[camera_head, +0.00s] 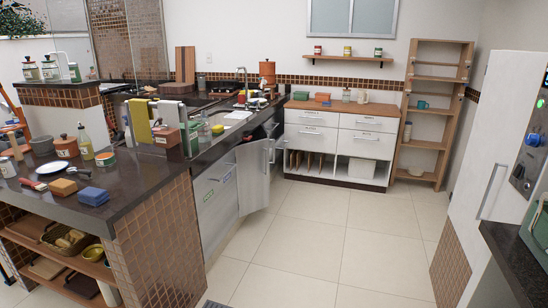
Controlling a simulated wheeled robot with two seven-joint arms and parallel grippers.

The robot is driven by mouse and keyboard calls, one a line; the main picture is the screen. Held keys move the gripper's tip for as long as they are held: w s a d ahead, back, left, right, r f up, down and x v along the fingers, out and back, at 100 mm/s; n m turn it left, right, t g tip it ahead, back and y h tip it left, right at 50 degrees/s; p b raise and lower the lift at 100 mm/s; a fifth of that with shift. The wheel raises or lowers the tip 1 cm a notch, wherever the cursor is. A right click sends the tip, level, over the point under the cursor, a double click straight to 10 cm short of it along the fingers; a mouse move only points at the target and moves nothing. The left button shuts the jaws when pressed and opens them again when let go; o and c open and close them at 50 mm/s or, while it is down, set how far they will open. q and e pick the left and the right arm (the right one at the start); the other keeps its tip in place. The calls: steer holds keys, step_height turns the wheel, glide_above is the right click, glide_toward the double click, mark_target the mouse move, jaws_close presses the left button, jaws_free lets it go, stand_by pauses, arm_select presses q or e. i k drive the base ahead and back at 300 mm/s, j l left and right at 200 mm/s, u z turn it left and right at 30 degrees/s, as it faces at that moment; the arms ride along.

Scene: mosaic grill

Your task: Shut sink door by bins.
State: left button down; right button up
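A grey cabinet door (252,178) stands open under the dark counter by the sink (238,116). It swings out into the aisle and has a handle near its right edge. The cabinet interior behind it is mostly hidden. I cannot make out the bins clearly. Neither of my grippers shows in the head view.
Open tiled floor (320,235) lies right of the door. A tiled island (160,240) with cluttered top is at left. White drawers (312,137) and a wooden shelf rack (430,110) stand at the back. A white fridge-like unit (495,150) is at right.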

mark_target(252, 159)
steer(key=i+l+z, duration=0.15)
steer(key=i+z, duration=0.15)
steer(key=i, duration=0.85)
steer(key=i+j+z, duration=0.1)
steer(key=i+z, duration=0.2)
steer(key=i, duration=0.8)
